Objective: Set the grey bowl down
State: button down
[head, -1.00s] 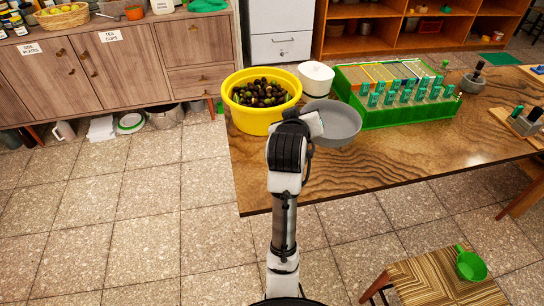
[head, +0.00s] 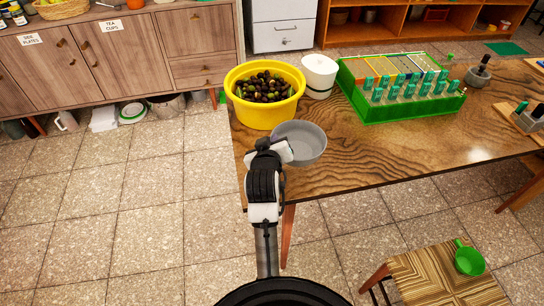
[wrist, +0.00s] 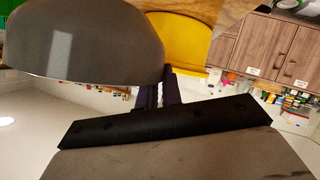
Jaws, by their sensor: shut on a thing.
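The grey bowl (head: 311,143) is over the near left part of the wooden table, in front of the yellow tub, with its opening up. My gripper (head: 285,151) is shut on the bowl's left side. I cannot tell whether the bowl's base touches the table. In the wrist view the grey bowl (wrist: 85,45) fills the upper left, beside my gripper's dark fingers (wrist: 160,95); the exact grip on the rim is hidden.
The yellow tub (head: 257,113) of olives stands just behind the bowl. A white lidded pot (head: 320,76) and a green rack (head: 400,110) stand farther back. The wooden table (head: 400,155) is bare to the bowl's right.

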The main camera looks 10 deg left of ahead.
jog(key=shift+f, duration=3.05)
jog(key=shift+f, duration=0.2)
jog(key=c, duration=1.6)
grip_release()
jog(key=shift+o, duration=0.2)
